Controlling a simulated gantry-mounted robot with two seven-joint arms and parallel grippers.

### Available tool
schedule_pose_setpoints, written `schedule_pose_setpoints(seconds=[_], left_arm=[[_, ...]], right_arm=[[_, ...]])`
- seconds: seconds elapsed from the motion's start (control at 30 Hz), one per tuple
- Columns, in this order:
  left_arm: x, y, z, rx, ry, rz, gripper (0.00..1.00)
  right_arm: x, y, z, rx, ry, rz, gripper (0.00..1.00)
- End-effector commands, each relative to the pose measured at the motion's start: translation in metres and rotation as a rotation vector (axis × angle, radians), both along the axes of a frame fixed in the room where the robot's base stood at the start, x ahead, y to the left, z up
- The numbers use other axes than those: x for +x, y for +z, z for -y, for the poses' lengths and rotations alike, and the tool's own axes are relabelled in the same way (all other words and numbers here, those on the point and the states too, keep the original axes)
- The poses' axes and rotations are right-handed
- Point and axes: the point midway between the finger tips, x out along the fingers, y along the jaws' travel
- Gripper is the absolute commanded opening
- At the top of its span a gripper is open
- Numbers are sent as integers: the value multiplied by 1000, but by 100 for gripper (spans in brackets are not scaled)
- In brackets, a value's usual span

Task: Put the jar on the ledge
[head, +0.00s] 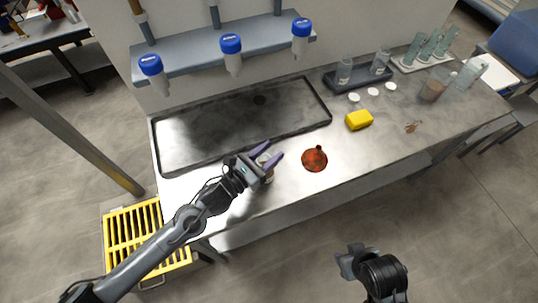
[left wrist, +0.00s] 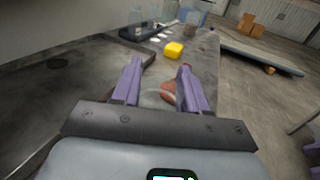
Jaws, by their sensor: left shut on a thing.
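My left gripper (head: 268,160) is above the front of the steel bench and shut on a small clear jar (head: 267,177). The jar is mostly hidden by the fingers; whether it touches the bench is hard to tell. In the left wrist view the purple fingers of the left gripper (left wrist: 157,85) stand apart, and the jar between them is barely visible. The grey-blue ledge (head: 190,62) runs along the wall behind the bench, above and behind the gripper. My right gripper (head: 347,262) is in front of the bench, low in the head view; its fingers are unclear.
Blue-capped bottles (head: 232,55) hang at the ledge's front. A dark-rimmed basin (head: 215,125) lies behind the gripper. A reddish-brown round thing (head: 314,160) and a yellow block (head: 359,120) are to the right. A dark tray (head: 358,80) holds clear jars. A yellow slatted crate (head: 130,235) is at lower left.

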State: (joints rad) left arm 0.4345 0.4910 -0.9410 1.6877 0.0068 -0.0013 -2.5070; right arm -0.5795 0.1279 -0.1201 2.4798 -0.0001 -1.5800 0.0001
Motion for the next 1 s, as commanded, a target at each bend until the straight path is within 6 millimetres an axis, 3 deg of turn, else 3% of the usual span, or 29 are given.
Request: schedule_pose_setpoints(seconds=[0.1, 0.53, 0.57, 0.7, 1.0], left_arm=[[0, -11, 0, -2, 1, 1, 0], [0, -17, 0, -1, 0, 2, 0], [0, -17, 0, 0, 0, 1, 45], [0, -16, 0, 0, 0, 1, 66], [0, -15, 0, 0, 0, 1, 69]], right_arm=[[0, -1, 0, 1, -1, 0, 43], [0, -5, -2, 11, -7, -1, 43], [0, -5, -2, 11, -7, -1, 43], [0, -4, -2, 11, -8, -1, 43], [0, -3, -2, 10, -7, 0, 43]])
